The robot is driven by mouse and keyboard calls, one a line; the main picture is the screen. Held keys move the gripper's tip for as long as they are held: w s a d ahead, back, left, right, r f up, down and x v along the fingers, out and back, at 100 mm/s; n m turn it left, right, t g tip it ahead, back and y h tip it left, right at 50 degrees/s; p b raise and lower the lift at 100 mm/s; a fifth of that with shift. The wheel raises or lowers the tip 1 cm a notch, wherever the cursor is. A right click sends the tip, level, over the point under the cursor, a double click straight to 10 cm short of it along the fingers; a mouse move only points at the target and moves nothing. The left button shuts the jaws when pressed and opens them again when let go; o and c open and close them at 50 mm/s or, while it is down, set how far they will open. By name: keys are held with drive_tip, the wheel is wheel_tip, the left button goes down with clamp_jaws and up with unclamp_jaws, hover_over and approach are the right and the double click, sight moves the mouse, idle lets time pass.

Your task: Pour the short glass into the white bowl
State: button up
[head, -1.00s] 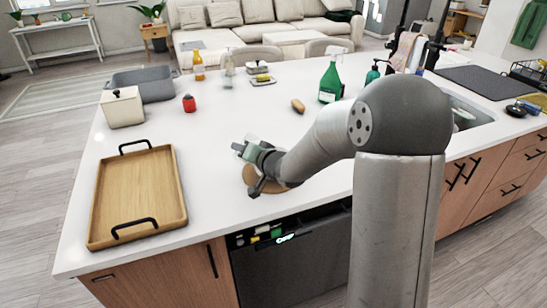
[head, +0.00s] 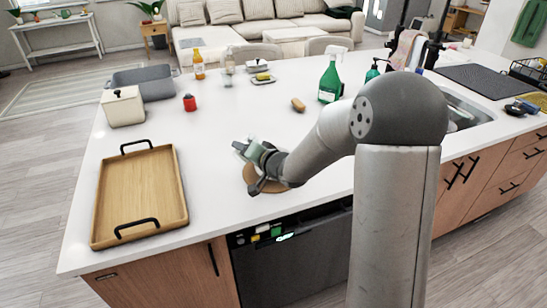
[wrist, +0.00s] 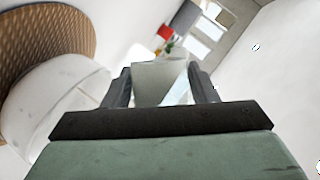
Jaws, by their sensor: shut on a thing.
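My gripper (wrist: 161,88) is shut on the short glass (wrist: 160,82), a pale, see-through tumbler between the two fingers in the wrist view. The wrist view is rolled well over, so my gripper is tipped. In the head view my gripper (head: 243,147) is over the counter near the mat (head: 250,178). There the bowl is hidden by my arm. I cannot tell whether anything leaves the glass.
A wooden tray (head: 140,195) lies left on the white counter (head: 225,120). The counter between tray and gripper is clear.

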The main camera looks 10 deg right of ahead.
drive_tip(key=shift+r+p, duration=0.25)
drive_tip(key=shift+p, duration=0.2)
drive_tip(key=shift+f+m+y, duration=0.35)
drive_tip(key=shift+m+y, duration=0.15)
drive_tip(key=shift+m, duration=0.4)
idle(0.4)
drive_tip(key=shift+r+m+y+p, duration=0.3)
drive_tip(key=shift+r+m+p, duration=0.15)
drive_tip(key=shift+m+p, duration=0.4)
idle(0.4)
drive_tip(key=shift+w+d+r+m+t+y+p, duration=0.2)
drive_tip(key=shift+d+p, duration=0.25)
drive_tip(key=shift+p, duration=0.35)
drive_tip(key=shift+w+d+r+m+t+y+p, duration=0.1)
drive_tip(key=shift+d+r+m+p, duration=0.15)
drive_tip(key=shift+d+p, duration=0.4)
drive_tip(key=shift+a+f+m+y+p, duration=0.1)
drive_tip(key=shift+f+m+y+p, duration=0.2)
drive_tip(key=shift+m+p, duration=0.15)
